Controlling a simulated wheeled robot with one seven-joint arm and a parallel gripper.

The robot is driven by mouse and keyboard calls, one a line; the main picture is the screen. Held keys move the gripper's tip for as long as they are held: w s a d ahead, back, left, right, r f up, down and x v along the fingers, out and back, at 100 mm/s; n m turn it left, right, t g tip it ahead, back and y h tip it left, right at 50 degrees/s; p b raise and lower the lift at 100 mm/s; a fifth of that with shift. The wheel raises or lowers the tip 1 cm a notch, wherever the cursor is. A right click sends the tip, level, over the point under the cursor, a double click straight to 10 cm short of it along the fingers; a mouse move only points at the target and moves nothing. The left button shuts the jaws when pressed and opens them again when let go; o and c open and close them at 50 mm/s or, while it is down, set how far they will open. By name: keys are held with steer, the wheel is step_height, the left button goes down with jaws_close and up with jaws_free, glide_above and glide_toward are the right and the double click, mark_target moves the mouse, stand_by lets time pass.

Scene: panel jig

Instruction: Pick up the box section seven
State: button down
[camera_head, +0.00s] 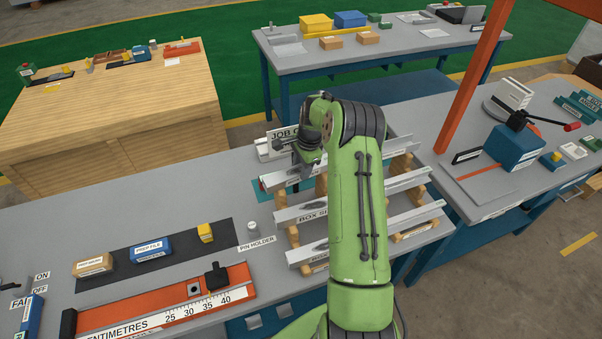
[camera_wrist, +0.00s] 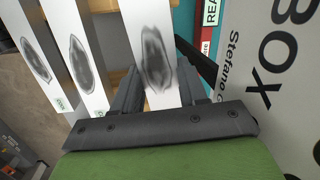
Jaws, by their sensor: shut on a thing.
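My gripper (camera_head: 309,157) is at the back of a wooden rack in the head view, over a pale grey box section (camera_head: 276,181). In the wrist view my gripper (camera_wrist: 157,80) is shut on a white box section (camera_wrist: 150,22) with a dark smudge-like mark, one finger on each side. Two similar sections (camera_wrist: 85,60) (camera_wrist: 38,58) lie to its left, each with a dark mark and a small green label at the near end. I cannot read a number on the held section. My arm hides the middle of the rack in the head view.
Other sections lie in front on the rack (camera_head: 305,255). A white "BOX" sign (camera_wrist: 285,60) stands close on the right in the wrist view, beside a teal surface. A pin holder (camera_head: 252,228) and a dark mat (camera_head: 190,245) are left of the rack.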

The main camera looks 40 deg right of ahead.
step_height(320, 180, up, 18)
steer(key=p, duration=0.1)
stand_by(0.5)
